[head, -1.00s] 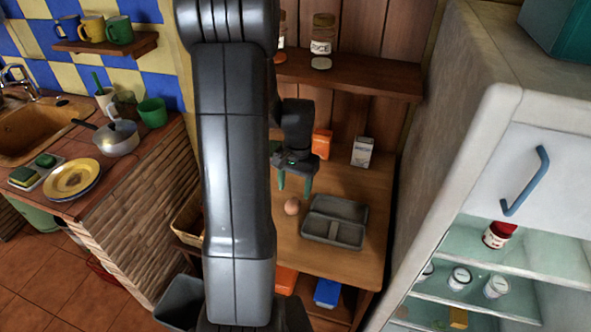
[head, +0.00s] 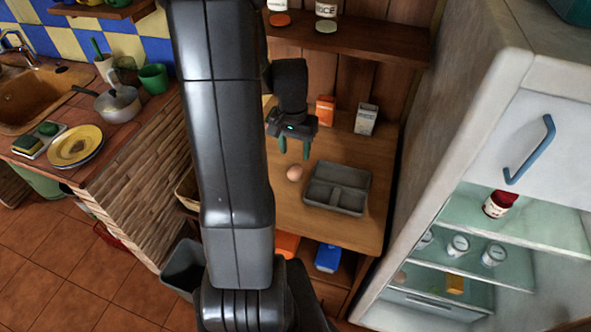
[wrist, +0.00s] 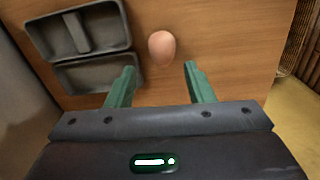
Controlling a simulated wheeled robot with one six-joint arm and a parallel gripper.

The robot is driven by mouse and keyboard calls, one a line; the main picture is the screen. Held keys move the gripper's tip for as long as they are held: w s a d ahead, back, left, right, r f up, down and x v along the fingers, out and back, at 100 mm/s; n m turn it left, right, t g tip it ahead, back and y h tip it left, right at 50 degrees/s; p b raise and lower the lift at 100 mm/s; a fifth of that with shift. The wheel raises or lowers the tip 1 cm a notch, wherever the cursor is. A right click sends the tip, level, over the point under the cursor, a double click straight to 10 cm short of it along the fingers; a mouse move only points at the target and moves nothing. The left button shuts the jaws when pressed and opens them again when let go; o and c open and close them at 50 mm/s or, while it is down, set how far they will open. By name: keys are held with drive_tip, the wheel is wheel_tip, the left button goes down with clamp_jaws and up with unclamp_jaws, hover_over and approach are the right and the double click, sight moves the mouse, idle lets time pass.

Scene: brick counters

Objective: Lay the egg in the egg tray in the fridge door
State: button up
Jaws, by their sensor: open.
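A brown egg (head: 294,173) lies on the wooden table, just left of a grey divided tray (head: 363,197). In the wrist view the egg (wrist: 162,47) lies beyond my fingertips, roughly between their lines. My gripper (head: 293,150) is open and empty, with its green fingers pointing down above and behind the egg; the fingers also show in the wrist view (wrist: 160,72). The fridge (head: 478,240) stands at the right with its lower compartment open to view.
An orange box (head: 325,110) and a white carton (head: 366,119) stand at the back of the table, below a wooden shelf (head: 350,40) with jars. Fridge shelves hold a red-lidded jar (head: 499,203) and several white-lidded jars. A brick counter is at the left.

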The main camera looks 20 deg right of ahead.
sight(295, 169)
drive_tip(key=shift+f+p, duration=0.75)
drive_tip(key=shift+f, duration=3.5)
drive_tip(key=c, duration=0.5)
